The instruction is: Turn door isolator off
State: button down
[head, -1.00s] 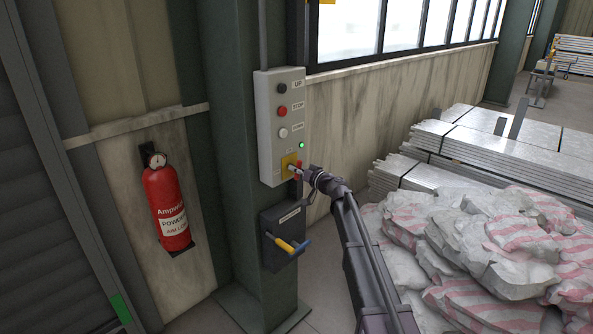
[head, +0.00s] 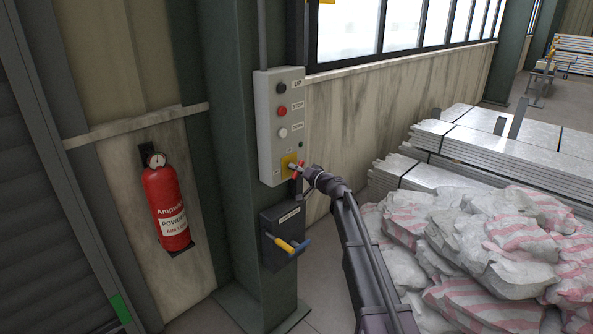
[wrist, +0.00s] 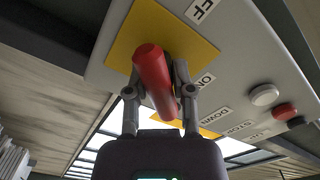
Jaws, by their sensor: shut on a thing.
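The red isolator handle (head: 299,170) sits on a yellow plate (head: 286,162) low on the grey control box (head: 266,125). My gripper (head: 296,170) is at this handle, at the end of my dark arm. In the wrist view the red handle (wrist: 152,70) lies between the two fingers of my gripper (wrist: 160,80), which are shut on it. The yellow plate (wrist: 125,45) is behind it. An OFF label (wrist: 201,10), partly cut off, and an ON label (wrist: 204,82) show beside the plate. The small lamp (head: 301,144) above the handle is dark.
Black, red and white buttons are above on the box. A dark box (head: 283,240) with yellow and blue handles hangs just below my gripper. A fire extinguisher (head: 167,205) is on the left wall. Sacks (head: 500,240) and stacked panels (head: 480,150) fill the right.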

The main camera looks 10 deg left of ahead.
jog(key=m, duration=0.6)
jog(key=shift+m, duration=0.3)
jog(key=m, duration=0.6)
dwell(0.3)
jog(key=shift+c, duration=2.4)
grip_release()
jog(key=shift+d, duration=0.1)
jog(key=v, duration=1.2)
jog(key=shift+s, duration=0.1)
